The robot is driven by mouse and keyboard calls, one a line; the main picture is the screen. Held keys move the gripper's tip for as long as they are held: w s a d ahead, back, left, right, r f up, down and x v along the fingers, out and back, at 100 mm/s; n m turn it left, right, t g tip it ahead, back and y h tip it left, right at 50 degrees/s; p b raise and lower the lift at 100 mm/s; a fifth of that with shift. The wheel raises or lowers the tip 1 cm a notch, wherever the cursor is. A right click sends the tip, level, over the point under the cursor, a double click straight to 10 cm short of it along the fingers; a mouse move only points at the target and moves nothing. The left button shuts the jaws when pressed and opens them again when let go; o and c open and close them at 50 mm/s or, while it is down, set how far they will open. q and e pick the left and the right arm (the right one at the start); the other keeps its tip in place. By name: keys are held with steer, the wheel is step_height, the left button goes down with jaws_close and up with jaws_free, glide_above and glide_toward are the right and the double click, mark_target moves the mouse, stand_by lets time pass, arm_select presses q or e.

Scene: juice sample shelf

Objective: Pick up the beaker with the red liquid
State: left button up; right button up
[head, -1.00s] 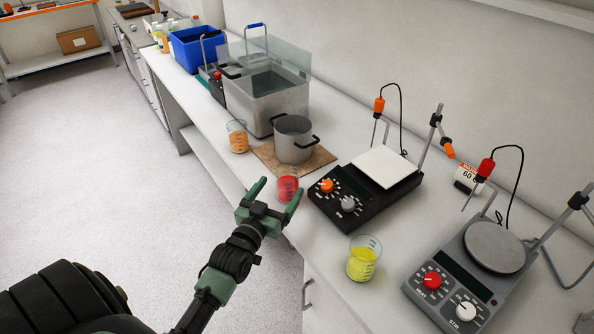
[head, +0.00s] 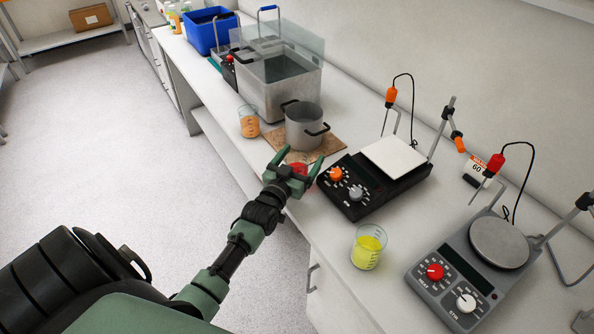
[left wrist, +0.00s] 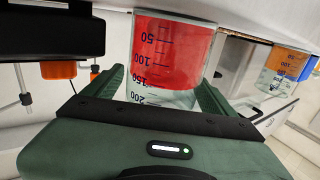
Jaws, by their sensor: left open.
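The beaker with the red liquid (head: 299,169) stands on the bench in front of the pot and is partly hidden by my left gripper. My left gripper (head: 299,161) is open, with a finger on each side of the beaker. In the left wrist view the red beaker (left wrist: 172,55) fills the gap between the fingers of the gripper (left wrist: 170,85), its graduation marks facing the camera. I cannot tell whether the fingers touch the glass. My right gripper is not in view.
An orange-liquid beaker (head: 249,122) stands left of the pot (head: 303,128). A yellow-liquid beaker (head: 367,249) is near the front edge. A black hotplate (head: 350,199) sits close on the right; a grey one (head: 455,285) is farther right. The metal bath (head: 270,93) is behind.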

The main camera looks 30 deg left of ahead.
arm_select(q)
steer(key=c, duration=1.7)
steer(key=shift+r, duration=0.2)
steer(key=shift+c, duration=0.2)
